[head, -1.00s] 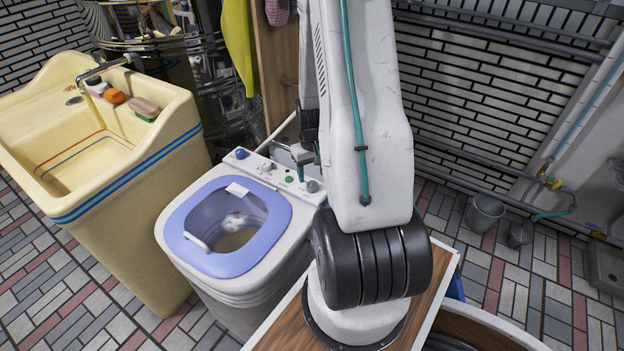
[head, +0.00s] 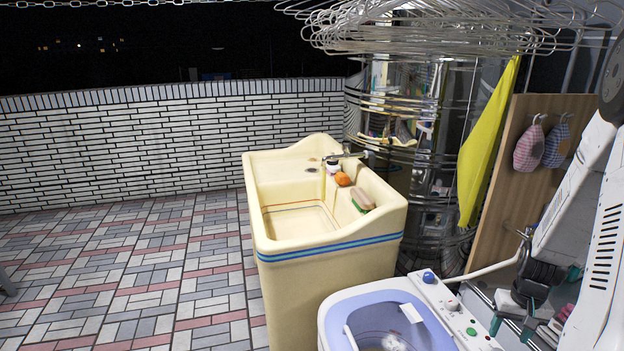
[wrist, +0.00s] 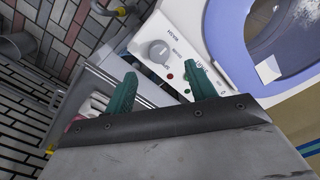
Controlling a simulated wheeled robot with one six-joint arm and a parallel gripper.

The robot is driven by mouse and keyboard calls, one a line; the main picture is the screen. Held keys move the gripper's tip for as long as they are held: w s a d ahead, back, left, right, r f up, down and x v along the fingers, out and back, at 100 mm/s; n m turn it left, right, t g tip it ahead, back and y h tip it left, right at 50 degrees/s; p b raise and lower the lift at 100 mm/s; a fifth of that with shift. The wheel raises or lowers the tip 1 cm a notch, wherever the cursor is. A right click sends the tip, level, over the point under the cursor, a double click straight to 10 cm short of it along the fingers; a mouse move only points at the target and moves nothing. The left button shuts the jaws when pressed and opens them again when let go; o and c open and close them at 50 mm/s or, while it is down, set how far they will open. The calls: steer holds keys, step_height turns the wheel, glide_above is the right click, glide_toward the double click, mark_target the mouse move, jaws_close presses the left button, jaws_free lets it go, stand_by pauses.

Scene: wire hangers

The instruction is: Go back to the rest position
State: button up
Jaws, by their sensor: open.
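My gripper (head: 516,326) is at the lower right of the head view, pointing down beside the washing machine's control panel. In the wrist view, the two green fingers of my gripper (wrist: 160,70) are spread apart with nothing between them. The arm above it is partly cut off by the right edge of the head view. The washing machine (head: 395,300), white with a pale blue rim and an open top, stands to the left of the gripper. Its panel, with a grey knob (wrist: 158,49), lies just beyond the fingertips in the wrist view; contact cannot be judged.
A cream sink (head: 330,250) with a tap stands left of the machine. Many wire hangers (head: 430,28) hang over a shiny metal cylinder (head: 425,165). A yellow cloth (head: 487,150) hangs by a wooden board (head: 535,185). The tiled floor (head: 130,270) at left is clear.

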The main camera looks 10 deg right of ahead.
steer(key=s+a+r+n, duration=0.3)
steer(key=s+a+r, duration=0.3)
steer(key=a+r, duration=0.9)
steer(key=s+a+r+n+t, duration=0.1)
steer(key=s+a+r, duration=0.5)
steer(key=a+r, duration=0.9)
steer(key=shift+s+r+n+t, duration=0.3)
steer(key=shift+r+n, duration=0.05)
steer(key=shift+n, duration=0.55)
steer(key=shift+c, duration=0.4)
